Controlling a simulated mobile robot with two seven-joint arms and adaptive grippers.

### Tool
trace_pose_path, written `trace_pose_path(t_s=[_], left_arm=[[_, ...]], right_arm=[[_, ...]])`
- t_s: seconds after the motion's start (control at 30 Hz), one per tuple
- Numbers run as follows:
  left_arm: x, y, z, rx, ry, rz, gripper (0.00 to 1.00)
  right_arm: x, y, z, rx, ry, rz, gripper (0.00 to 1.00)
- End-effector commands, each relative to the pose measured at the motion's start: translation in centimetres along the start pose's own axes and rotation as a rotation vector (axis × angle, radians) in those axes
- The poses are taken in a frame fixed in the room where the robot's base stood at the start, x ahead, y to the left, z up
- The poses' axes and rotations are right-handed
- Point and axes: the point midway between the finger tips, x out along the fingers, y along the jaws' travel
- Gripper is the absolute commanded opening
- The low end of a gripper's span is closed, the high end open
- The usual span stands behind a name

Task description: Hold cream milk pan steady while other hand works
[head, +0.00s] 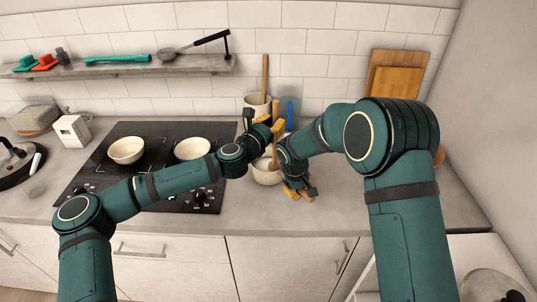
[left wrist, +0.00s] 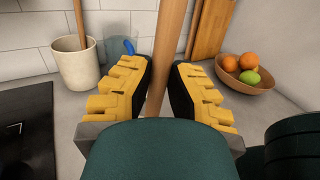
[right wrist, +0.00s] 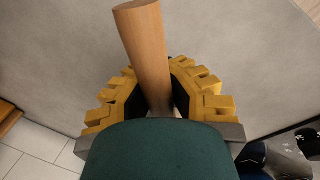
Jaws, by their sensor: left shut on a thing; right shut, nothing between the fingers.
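The cream milk pan (head: 267,175) stands on the counter right of the hob, partly hidden by my arms. A wooden stick (head: 274,157) reaches down into it. My left gripper (head: 270,124) is above the pan and shut on this stick, which shows between its fingers in the left wrist view (left wrist: 170,50). My right gripper (head: 298,190) is low at the pan's right side. It is shut with nothing gripped, though a thick wooden handle (right wrist: 145,45) shows up close at its fingers in the right wrist view. The handle's join to the pan is hidden.
Behind the pan stand a crock (head: 256,104) and a glass with a blue item (left wrist: 122,50). A fruit bowl (left wrist: 245,80) and cutting boards (head: 396,82) are to the right.

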Motion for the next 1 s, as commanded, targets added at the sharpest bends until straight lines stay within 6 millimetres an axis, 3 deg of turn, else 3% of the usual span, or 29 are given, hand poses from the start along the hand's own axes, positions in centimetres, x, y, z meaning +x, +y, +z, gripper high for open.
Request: trace_pose_path(t_s=[1.0], left_arm=[[0.2, 1.3, 0.5, 0.001, 0.000, 0.002, 0.00]], right_arm=[[-0.1, 0.1, 0.0, 0.001, 0.002, 0.001, 0.00]])
